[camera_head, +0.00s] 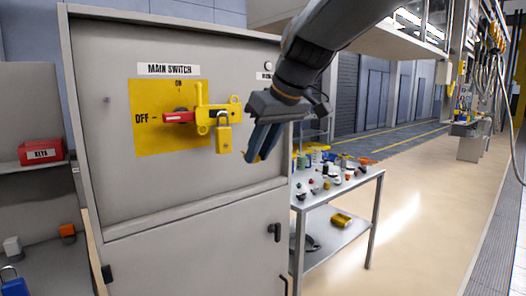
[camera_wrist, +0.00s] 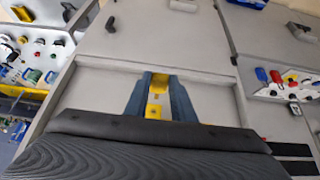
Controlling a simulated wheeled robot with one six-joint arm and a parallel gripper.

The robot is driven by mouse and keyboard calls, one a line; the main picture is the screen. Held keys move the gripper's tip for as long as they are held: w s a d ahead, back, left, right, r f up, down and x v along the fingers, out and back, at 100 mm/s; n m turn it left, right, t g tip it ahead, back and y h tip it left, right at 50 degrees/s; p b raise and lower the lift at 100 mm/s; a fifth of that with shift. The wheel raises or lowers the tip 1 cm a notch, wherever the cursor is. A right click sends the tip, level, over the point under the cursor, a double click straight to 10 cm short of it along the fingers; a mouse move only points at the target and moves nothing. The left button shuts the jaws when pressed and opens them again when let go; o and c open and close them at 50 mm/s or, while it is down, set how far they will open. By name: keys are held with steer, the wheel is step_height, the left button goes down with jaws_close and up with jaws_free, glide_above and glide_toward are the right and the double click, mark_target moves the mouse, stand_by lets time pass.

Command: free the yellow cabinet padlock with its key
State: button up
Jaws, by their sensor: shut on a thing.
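The yellow padlock (camera_head: 223,138) hangs from the yellow hasp (camera_head: 212,115) at the red main switch handle (camera_head: 179,117) on the grey cabinet. The handle points to OFF. My gripper (camera_head: 256,153) is to the right of the padlock and apart from it, in front of the cabinet. Its blue fingers point down. In the wrist view they are shut on a small yellow thing (camera_wrist: 155,110), which looks like the key. Its shape is mostly hidden between the fingers. A yellow tip also shows at the fingertips in the head view.
The grey cabinet (camera_head: 90,180) fills the left middle. A red box (camera_head: 40,150) labelled as a key box sits on a shelf at far left. A metal cart (camera_head: 335,228) with several small items stands right of the cabinet. Open floor lies farther right.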

steer(key=shift+w+a+p, duration=0.2)
steer(key=shift+w+a, duration=0.45)
steer(key=shift+w, duration=0.35)
steer(key=shift+w+a+p, duration=0.2)
steer(key=shift+w+a, duration=0.5)
steer(key=shift+w, duration=0.3)
steer(key=shift+w+a+p, duration=0.2)
steer(key=shift+w+a, duration=0.45)
steer(key=shift+w, duration=0.35)
steer(key=s+d+b, duration=0.1)
steer(key=s+d, duration=0.3)
steer(key=s, duration=0.1)
steer(key=shift+s, duration=0.35)
stand_by(0.6)
